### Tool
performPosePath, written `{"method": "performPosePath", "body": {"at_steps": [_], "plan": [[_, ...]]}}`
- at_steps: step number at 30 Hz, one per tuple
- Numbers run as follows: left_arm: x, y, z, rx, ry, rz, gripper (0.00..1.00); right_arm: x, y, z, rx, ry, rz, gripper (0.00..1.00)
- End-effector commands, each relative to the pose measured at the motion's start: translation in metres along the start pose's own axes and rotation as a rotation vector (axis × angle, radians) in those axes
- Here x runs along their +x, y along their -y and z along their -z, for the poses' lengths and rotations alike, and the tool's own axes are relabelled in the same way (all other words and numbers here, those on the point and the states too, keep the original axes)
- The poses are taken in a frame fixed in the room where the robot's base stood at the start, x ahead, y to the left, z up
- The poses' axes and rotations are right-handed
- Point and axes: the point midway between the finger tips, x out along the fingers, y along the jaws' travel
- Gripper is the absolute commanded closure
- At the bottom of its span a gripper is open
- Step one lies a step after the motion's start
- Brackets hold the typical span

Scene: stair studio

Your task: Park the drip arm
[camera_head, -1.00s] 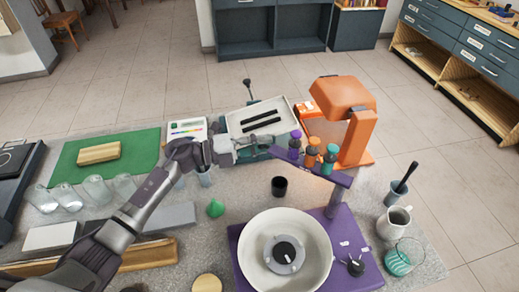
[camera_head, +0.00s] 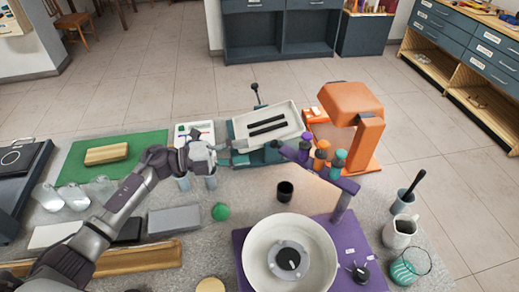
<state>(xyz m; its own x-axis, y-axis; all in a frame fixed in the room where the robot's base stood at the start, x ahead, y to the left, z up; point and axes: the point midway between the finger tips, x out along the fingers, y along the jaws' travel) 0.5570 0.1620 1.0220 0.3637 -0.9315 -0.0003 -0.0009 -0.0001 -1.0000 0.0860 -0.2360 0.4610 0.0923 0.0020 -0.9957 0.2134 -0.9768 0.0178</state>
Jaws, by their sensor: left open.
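The drip arm (camera_head: 318,173) is a purple bar on a post at the back right of a purple base (camera_head: 340,240). It reaches back-left from the post and carries purple (camera_head: 304,153), orange (camera_head: 321,155) and teal (camera_head: 339,160) bottles. A wide white bowl (camera_head: 262,233) with a grey hub sits on the base, in front of the bar. My left gripper (camera_head: 212,160) is open and empty, left of the bar's free end and apart from it. Its fingers are small and hard to make out. My right gripper is not in view.
A white tray with black bars (camera_head: 267,127) and an orange lamp-like stand (camera_head: 350,120) are behind the drip arm. A black cup (camera_head: 285,191) and a green cone (camera_head: 220,211) stand on the bench in front. A white pitcher (camera_head: 399,231) is at right.

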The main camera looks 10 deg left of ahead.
Motion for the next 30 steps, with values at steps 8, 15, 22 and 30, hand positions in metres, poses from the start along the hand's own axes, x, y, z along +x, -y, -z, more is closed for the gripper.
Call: {"method": "performPosePath", "body": {"at_steps": [8,15,22,30], "plan": [[-0.04,-0.001,0.0,0.0,0.0,0.0,0.49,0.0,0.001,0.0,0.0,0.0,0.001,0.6],[-0.046,0.0,0.0,0.001,0.0,0.001,0.49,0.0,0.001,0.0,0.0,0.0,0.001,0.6],[-0.046,0.0,0.0,0.001,0.0,0.001,0.49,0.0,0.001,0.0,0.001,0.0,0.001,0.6],[-0.046,0.0,0.0,0.0,0.0,0.001,0.49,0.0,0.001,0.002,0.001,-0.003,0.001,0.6]]}}
